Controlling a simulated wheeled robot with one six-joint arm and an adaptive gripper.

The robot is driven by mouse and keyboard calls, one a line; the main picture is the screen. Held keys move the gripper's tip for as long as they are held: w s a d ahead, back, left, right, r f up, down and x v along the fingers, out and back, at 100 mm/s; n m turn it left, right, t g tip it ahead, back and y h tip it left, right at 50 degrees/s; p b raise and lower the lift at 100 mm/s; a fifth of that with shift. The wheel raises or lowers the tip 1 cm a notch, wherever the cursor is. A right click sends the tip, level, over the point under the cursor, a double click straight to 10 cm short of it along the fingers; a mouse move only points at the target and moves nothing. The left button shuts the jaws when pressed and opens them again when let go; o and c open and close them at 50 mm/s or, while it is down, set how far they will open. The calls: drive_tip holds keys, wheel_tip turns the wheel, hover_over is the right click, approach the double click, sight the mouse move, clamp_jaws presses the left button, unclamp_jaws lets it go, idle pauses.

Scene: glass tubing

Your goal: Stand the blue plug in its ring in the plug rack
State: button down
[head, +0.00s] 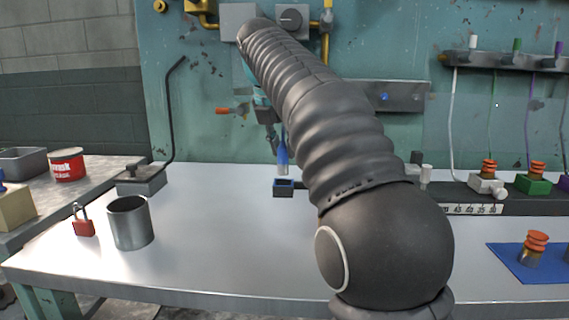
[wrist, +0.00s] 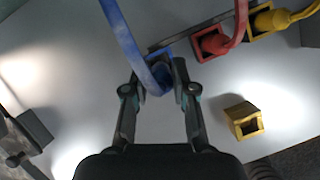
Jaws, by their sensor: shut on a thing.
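My gripper (head: 273,138) is shut on the blue plug (head: 282,155) near the middle of the bench, partly behind my arm in the head view. The plug hangs roughly upright, its pale lower end just above the blue square ring (head: 284,188). In the wrist view the plug (wrist: 157,82) is between my fingertips (wrist: 155,90), and its thick blue cable (wrist: 122,35) runs up to the top edge. The blue ring (wrist: 160,55) shows behind the plug there. The plug rack's dark bar (wrist: 190,32) runs beside the rings. My fingers and the cable hide how well plug and ring line up.
In the wrist view a red plug (wrist: 213,43) and a yellow plug (wrist: 272,20) sit in neighbouring rings. In the head view a metal cup (head: 130,223) and a padlock (head: 83,227) stand at left; the bench front is clear.

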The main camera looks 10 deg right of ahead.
sight(284, 174)
drive_tip(key=shift+f+b, duration=0.7)
drive_tip(key=shift+f, duration=1.3)
drive_tip(key=c, duration=0.9)
unclamp_jaws()
drive_tip(key=shift+f, duration=0.1)
drive_tip(key=shift+c, duration=0.2)
drive_tip(key=p+v, duration=0.2)
drive_tip(key=v, duration=1)
